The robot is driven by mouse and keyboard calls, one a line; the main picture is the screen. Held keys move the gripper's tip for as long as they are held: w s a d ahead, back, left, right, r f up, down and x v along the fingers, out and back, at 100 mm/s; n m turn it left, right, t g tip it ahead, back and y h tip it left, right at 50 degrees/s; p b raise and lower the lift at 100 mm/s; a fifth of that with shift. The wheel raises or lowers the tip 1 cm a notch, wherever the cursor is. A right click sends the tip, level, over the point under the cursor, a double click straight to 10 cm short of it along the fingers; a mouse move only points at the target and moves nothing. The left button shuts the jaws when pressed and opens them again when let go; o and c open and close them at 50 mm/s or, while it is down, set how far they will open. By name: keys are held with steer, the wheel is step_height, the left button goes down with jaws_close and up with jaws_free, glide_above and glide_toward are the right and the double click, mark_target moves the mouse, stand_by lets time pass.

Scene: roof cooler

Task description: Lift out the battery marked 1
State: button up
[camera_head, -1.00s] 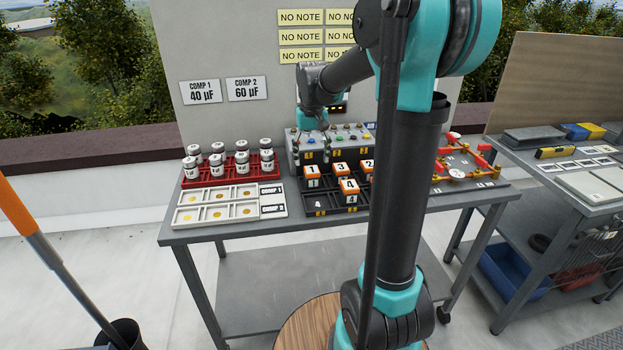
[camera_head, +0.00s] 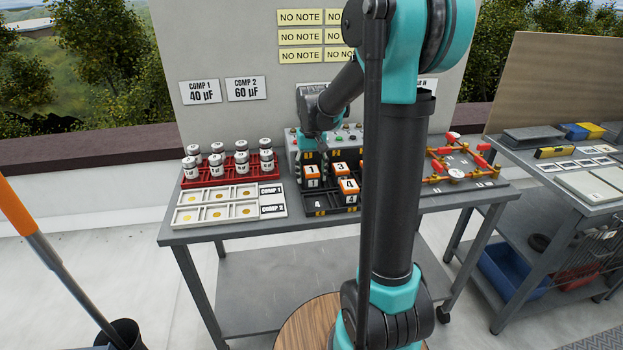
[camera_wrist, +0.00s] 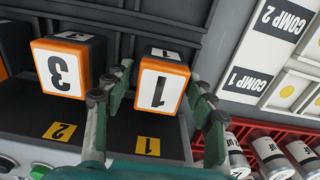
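The battery marked 1 (camera_head: 312,173) is an orange block with a white, numbered face. It sits in the left part of a black rack (camera_head: 320,211) on the table. My gripper (camera_head: 314,154) is over it, pointing down. In the wrist view, battery 1 (camera_wrist: 158,92) is between the two fingers of my gripper (camera_wrist: 160,84). The fingers are open, one on each side, with a visible gap on the right. The left finger is in the narrow space beside the battery marked 3 (camera_wrist: 66,70). I cannot tell whether it touches either block.
The battery marked 4 (camera_head: 348,187) stands in front in the rack. A red rack (camera_head: 222,179) of white cylinders and a white tray (camera_head: 202,198) lie to the left. A grey control box (camera_head: 350,134) is behind. My arm hides part of the table's right side.

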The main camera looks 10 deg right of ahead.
jaws_close()
